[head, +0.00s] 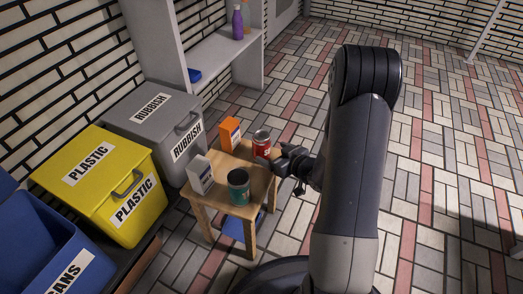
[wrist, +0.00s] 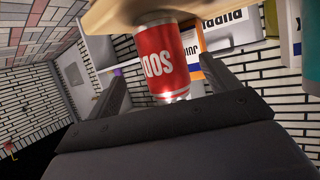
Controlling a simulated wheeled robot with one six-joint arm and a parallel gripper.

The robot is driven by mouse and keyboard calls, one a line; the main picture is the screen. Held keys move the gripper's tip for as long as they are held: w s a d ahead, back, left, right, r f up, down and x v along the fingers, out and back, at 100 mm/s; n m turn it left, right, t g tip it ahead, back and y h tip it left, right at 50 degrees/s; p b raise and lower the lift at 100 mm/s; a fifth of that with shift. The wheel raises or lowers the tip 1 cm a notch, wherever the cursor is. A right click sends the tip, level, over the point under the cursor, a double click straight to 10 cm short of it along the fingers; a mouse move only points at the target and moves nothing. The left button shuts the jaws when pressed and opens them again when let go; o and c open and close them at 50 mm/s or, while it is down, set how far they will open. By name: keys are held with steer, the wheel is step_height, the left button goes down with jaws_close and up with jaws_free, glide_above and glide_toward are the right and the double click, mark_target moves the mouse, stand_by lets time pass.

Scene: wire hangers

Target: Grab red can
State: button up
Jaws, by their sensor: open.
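The red can (head: 262,144) stands upright at the back right of the small wooden table (head: 240,208) in the head view. My gripper (head: 284,162) is at the table's right edge, close beside the can. In the wrist view the can (wrist: 165,60) shows white lettering and lies between the two open fingers of my gripper (wrist: 168,88). The view is upside down, with the tabletop (wrist: 115,14) above. The fingers stand apart from the can's sides; whether either touches it is hard to tell.
An orange box (head: 230,134), a white carton (head: 200,174) and a teal can (head: 238,187) share the tabletop. A yellow plastic bin (head: 95,185), a grey rubbish bin (head: 150,128) and a blue bin (head: 45,245) stand left. The tiled floor at the right is clear.

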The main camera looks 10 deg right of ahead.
mark_target(262, 148)
steer(key=b+x, duration=0.2)
steer(key=x, duration=0.5)
steer(key=shift+s+a+r, duration=0.1)
steer(key=c, duration=1.1)
